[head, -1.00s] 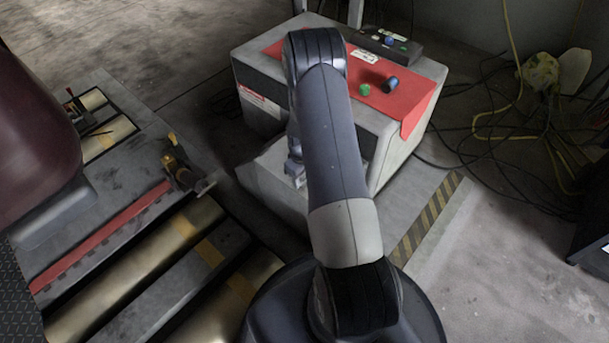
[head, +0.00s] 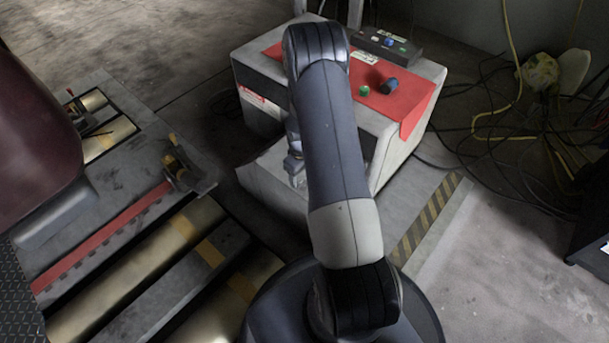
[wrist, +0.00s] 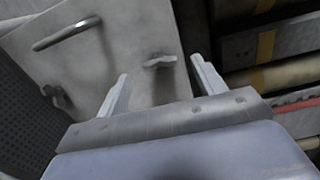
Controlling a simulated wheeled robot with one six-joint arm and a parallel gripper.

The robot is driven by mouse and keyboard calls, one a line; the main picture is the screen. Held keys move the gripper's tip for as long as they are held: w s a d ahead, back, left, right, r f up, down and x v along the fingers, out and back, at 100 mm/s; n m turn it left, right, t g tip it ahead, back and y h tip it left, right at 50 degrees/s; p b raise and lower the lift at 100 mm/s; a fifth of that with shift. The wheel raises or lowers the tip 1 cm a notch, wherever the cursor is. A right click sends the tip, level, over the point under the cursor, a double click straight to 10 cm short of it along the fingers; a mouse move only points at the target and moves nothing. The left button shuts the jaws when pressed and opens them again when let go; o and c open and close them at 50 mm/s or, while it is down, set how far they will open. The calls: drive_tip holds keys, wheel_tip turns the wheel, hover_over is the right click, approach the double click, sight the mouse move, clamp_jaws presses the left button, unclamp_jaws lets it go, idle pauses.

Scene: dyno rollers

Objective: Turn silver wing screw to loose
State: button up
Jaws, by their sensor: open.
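A silver-grey wing screw (wrist: 158,61) is on a pale grey metal panel (wrist: 135,35) in the wrist view. A second, darker wing screw (wrist: 57,97) is on the same panel at the left. My gripper (wrist: 159,69) is open and empty. Its two fingers point toward the panel, and the first wing screw shows between the fingertips. I cannot tell how far the tips are from the panel. In the head view my arm hides most of the gripper and both screws.
A bar handle (wrist: 67,33) stands out from the panel at upper left. In the head view, a grey cabinet (head: 405,147) carries a red mat (head: 415,96) with knobs. Metal rollers (head: 135,272) lie at left, cables (head: 520,150) at right.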

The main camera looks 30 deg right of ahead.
sight(303, 185)
wheel_tip(303, 185, up, 8)
drive_tip(key=p, duration=0.2)
drive_tip(key=shift+s+r, duration=0.1)
wheel_tip(303, 185, down, 11)
drive_tip(key=b, duration=0.3)
drive_tip(key=shift+r, duration=0.1)
idle(0.5)
